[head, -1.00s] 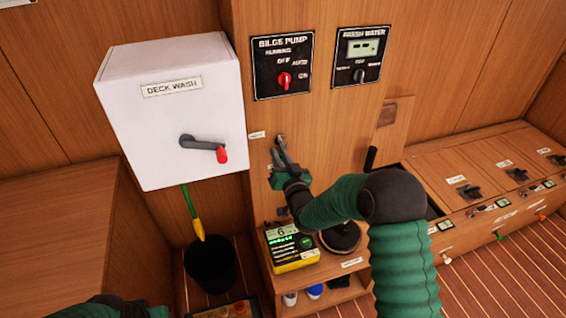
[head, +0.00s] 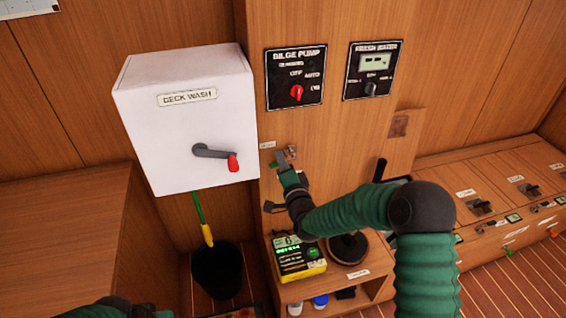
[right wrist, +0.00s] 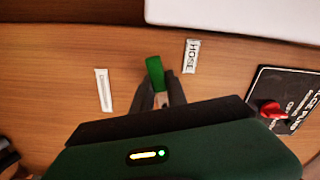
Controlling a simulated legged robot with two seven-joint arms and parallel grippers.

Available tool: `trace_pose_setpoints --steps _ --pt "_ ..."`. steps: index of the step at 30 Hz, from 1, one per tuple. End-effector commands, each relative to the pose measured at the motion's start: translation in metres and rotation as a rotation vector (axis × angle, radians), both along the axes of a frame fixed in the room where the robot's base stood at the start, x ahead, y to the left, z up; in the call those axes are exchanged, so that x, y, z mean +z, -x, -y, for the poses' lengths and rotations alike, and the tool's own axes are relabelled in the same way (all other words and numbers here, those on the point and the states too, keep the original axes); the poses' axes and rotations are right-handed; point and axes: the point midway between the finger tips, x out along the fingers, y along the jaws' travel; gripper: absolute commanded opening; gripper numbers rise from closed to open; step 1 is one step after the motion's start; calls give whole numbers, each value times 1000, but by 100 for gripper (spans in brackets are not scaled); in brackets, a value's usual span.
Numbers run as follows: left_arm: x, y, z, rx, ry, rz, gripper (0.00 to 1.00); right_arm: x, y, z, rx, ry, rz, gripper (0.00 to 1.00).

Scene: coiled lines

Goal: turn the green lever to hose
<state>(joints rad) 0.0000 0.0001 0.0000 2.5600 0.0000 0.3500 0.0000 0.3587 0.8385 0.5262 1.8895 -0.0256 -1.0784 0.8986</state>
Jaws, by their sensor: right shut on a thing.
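The green lever (right wrist: 155,72) shows in the right wrist view as a short green bar between my right gripper's fingers. My right gripper (right wrist: 160,97) is shut on it. The HOSE label (right wrist: 190,56) is close to the right of the lever, and a second small label (right wrist: 103,90) is farther left; its text is too blurred to read.
The white DECK WASH box (head: 185,125) with a red-tipped handle (head: 233,163) stands left of the gripper. The bilge pump panel (head: 296,78) and fresh water panel (head: 372,71) are above. A yellow device (head: 300,262) and a black bucket (head: 220,271) are below.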

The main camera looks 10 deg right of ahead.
Motion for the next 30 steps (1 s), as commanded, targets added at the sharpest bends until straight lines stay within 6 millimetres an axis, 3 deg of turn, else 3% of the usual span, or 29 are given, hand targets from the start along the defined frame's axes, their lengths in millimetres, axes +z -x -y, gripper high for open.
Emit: trace_pose_setpoints --steps 13,30 --pt "6 0 0 0 0 0 45 7 0 1 -5 -268 -16 0" --pt "7 0 0 0 0 0 45 7 1 1 -6 -320 -20 0"
